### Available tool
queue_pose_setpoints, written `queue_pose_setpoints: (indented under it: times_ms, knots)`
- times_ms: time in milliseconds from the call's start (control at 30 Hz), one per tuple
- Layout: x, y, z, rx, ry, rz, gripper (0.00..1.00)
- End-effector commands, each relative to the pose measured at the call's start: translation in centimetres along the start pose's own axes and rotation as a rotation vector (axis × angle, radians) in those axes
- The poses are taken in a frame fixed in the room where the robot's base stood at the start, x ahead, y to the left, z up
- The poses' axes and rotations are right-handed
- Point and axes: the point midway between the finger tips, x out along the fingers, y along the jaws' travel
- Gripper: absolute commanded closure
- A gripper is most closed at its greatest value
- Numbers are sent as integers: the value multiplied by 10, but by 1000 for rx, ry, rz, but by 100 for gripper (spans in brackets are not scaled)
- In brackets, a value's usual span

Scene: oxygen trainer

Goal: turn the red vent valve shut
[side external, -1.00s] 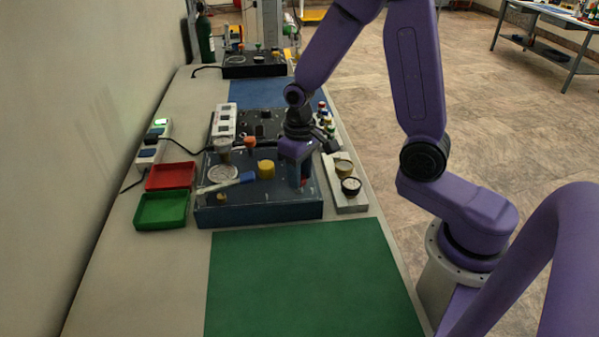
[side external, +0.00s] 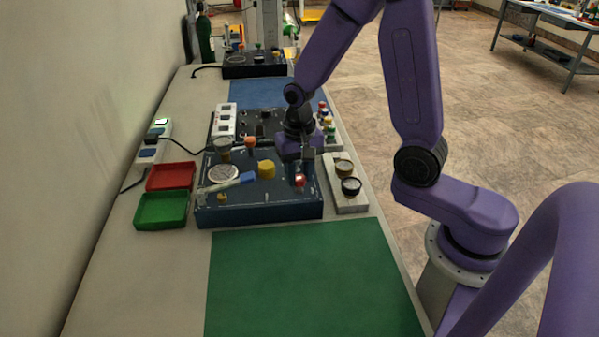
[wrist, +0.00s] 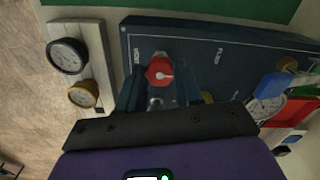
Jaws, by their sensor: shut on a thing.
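The red vent valve (wrist: 160,72) is a red knob with a white pointer mark, on the dark blue panel (wrist: 195,40) beside a "VENT" label. In the side view the red vent valve (side external: 299,181) shows at the right of the panel box, under my gripper (side external: 299,172). The exact finger contact is partly hidden.
A yellow knob (side external: 266,168) and a blue-handled part (side external: 248,178) stand left of my gripper. A plate with two gauges (side external: 350,204) lies close on the right. Red (side external: 170,176) and green (side external: 162,210) trays lie left. The green mat (side external: 310,280) in front is clear.

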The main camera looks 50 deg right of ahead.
Motion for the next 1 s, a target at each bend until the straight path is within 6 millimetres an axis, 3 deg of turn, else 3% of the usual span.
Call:
queue_pose_setpoints:
  times_ms: [400,433,500,833,1000]
  knots:
    - [-1,-1,-1,10,3,-3,96]
    - [-1,-1,-1,10,3,-3,59]
    - [-1,-1,-1,9,3,-3,40]
    - [-2,0,-1,7,2,-2,40]
    - [-15,-1,-2,7,5,-4,40]
